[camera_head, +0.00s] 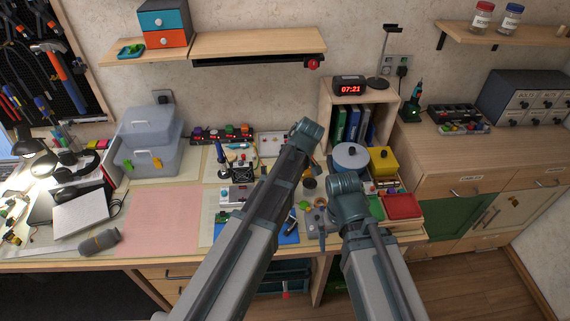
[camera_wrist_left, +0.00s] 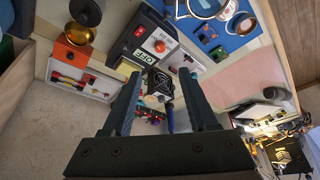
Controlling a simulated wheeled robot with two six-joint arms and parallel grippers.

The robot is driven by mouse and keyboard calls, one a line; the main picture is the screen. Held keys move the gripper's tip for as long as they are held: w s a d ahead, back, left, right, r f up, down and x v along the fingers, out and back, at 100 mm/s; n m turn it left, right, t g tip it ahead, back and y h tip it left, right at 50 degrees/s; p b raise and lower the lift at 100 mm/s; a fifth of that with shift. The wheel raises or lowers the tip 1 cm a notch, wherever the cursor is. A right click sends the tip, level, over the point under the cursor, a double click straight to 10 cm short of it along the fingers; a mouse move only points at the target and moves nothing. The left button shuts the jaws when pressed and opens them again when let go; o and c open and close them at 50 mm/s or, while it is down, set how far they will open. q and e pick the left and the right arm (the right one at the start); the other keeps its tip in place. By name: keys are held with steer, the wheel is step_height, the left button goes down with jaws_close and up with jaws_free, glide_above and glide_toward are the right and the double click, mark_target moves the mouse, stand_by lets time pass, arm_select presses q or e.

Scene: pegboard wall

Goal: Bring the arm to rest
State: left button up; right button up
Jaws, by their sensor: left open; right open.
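My two grey arms rise from the bottom of the head view over the workbench (camera_head: 165,215). My left arm reaches farther up and covers the middle of the bench. My right arm is beside it on the right, over the right end of the bench. In the left wrist view my left gripper (camera_wrist_left: 160,76) is open, its two dark fingers apart with nothing held between them. Its fingers are hidden in the head view. Little of my right gripper shows past its arm; it is open and I see nothing held in it.
A grey toolbox (camera_head: 147,160), a laptop (camera_head: 82,214) and a lamp (camera_head: 35,157) stand on the left. A blue round tin (camera_head: 349,157), yellow box (camera_head: 383,160) and red tray (camera_head: 402,206) crowd the right end. The pink mat (camera_head: 164,220) is clear.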

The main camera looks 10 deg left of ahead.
arm_select(q)
steer(key=s+d+m+g+h, duration=0.1)
steer(key=s+d+m, duration=0.2)
steer(key=s+m, duration=0.5)
steer(key=s+d+f+m+g+h, duration=0.1)
steer(key=s+d+m, duration=0.3)
steer(key=s+m, duration=0.4)
steer(key=s, duration=0.5)
steer(key=shift+s+d+f+h, duration=0.15)
steer(key=shift+f+h, duration=0.1)
steer(key=shift+h, duration=0.05)
